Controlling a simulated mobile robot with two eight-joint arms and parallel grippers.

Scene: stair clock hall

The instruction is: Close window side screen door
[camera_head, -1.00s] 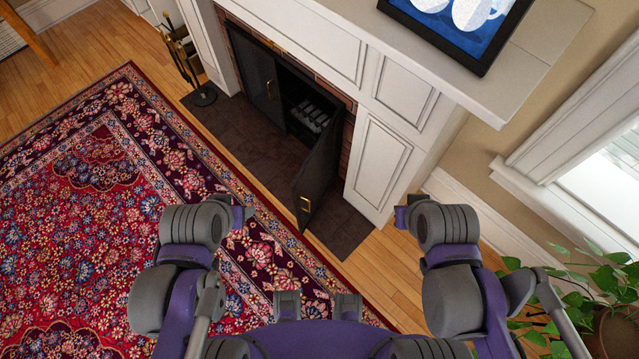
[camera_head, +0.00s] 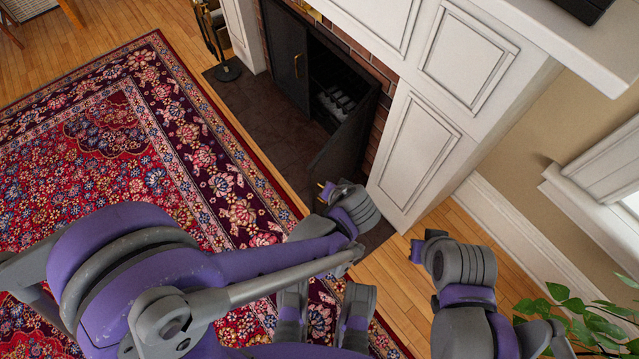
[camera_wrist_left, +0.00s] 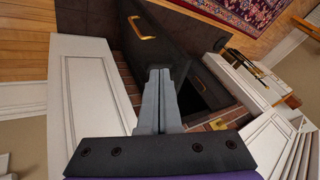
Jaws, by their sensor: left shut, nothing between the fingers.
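The window-side screen door (camera_head: 343,146) is a dark panel standing open from the right side of the fireplace opening. Its gold handle (camera_head: 326,191) shows just beside my left wrist. In the left wrist view the door (camera_wrist_left: 178,38) and its handle (camera_wrist_left: 143,27) lie just beyond my left gripper (camera_wrist_left: 160,74). Its fingers are shut and empty, and overlap the door's lower part in the picture. I cannot tell whether they touch it. In the head view my left fingers are hidden at the wrist. My right arm is at the lower right; its fingers do not show.
The other screen door (camera_head: 286,55) appears closed across the left of the opening. The dark hearth (camera_head: 262,118) borders the patterned rug (camera_head: 195,140). A tool stand (camera_head: 226,70) is at the hearth's left end. The white surround (camera_head: 415,150) is right of the door; a plant (camera_head: 580,325) is lower right.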

